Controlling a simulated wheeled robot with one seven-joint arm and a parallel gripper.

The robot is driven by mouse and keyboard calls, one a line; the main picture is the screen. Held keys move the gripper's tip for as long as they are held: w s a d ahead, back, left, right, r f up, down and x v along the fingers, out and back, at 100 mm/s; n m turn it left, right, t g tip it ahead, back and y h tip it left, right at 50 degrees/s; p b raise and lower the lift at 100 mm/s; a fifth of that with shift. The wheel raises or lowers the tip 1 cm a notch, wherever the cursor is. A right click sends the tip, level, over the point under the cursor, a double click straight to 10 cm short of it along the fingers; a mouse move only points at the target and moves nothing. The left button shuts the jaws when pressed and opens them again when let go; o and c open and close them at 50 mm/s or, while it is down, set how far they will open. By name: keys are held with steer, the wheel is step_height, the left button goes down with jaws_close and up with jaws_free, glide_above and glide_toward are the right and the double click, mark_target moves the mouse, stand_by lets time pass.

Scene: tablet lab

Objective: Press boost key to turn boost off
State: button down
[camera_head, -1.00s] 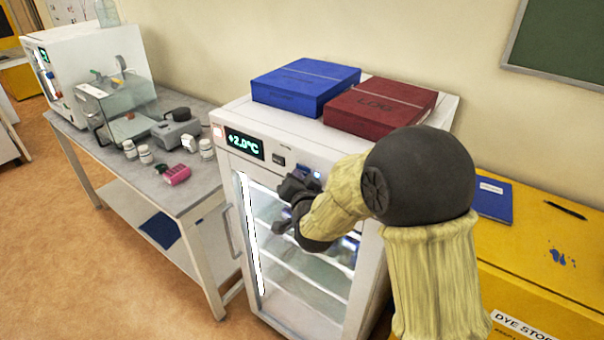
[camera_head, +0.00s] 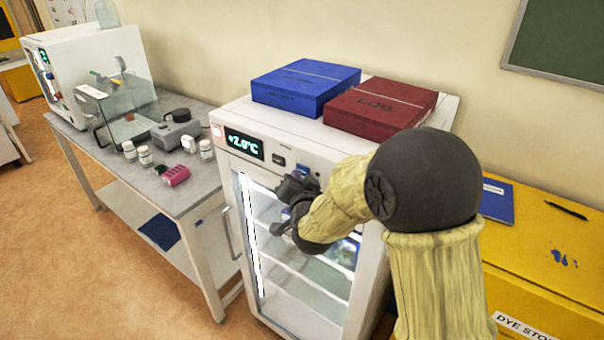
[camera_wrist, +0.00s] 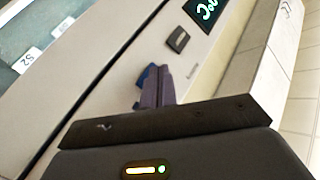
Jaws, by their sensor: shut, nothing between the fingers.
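The white glass-door fridge (camera_head: 225,165) has a lit display (camera_head: 244,144) reading +2.0°C on its front panel. Right of the display are a small dark key (camera_head: 279,160) and a blue key (camera_head: 302,170); I cannot read which is the boost key. My gripper (camera_head: 291,188) is shut and empty, just below the blue key. In the wrist view, my shut fingers (camera_wrist: 158,77) partly cover the blue key (camera_wrist: 147,75); I cannot tell whether they touch it. The dark key (camera_wrist: 177,40) is clear of them, near the display (camera_wrist: 205,8).
A blue box (camera_head: 305,86) and a red box (camera_head: 380,106) lie on the fridge top. A bench (camera_head: 185,190) with bottles stands left; a yellow cabinet (camera_head: 535,240) stands right. The fridge handle (camera_head: 228,232) sticks out at the door's left.

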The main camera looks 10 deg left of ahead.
steer(key=shift+s+a, duration=0.1)
steer(key=shift+s, duration=0.1)
steer(key=s, duration=0.1)
steer(key=s+a+b, duration=0.1)
steer(key=s, duration=0.1)
steer(key=s+a+b, duration=0.1)
steer(key=s, duration=0.1)
steer(key=shift+s+a, duration=0.1)
steer(key=shift+s, duration=0.15)
stand_by(0.4)
steer(key=s+d+f+n+g+h, duration=0.1)
steer(key=d+f+g+h, duration=0.2)
steer(key=d, duration=0.7)
steer(key=s+d+f+n+g+h, duration=0.1)
steer(key=s+d+f+g, duration=0.2)
steer(key=d, duration=0.6)
steer(key=s+d+f+g+h, duration=0.1)
steer(key=s+d+f+g, duration=0.1)
steer(key=s+d, duration=0.4)
steer(key=s+d+f+g+h, duration=0.1)
steer(key=s+d+f+g, duration=0.2)
steer(key=s+d, duration=0.4)
steer(key=shift+d+f+n+g, duration=0.3)
steer(key=shift+d+n+g, duration=0.1)
steer(key=shift+d+g, duration=0.4)
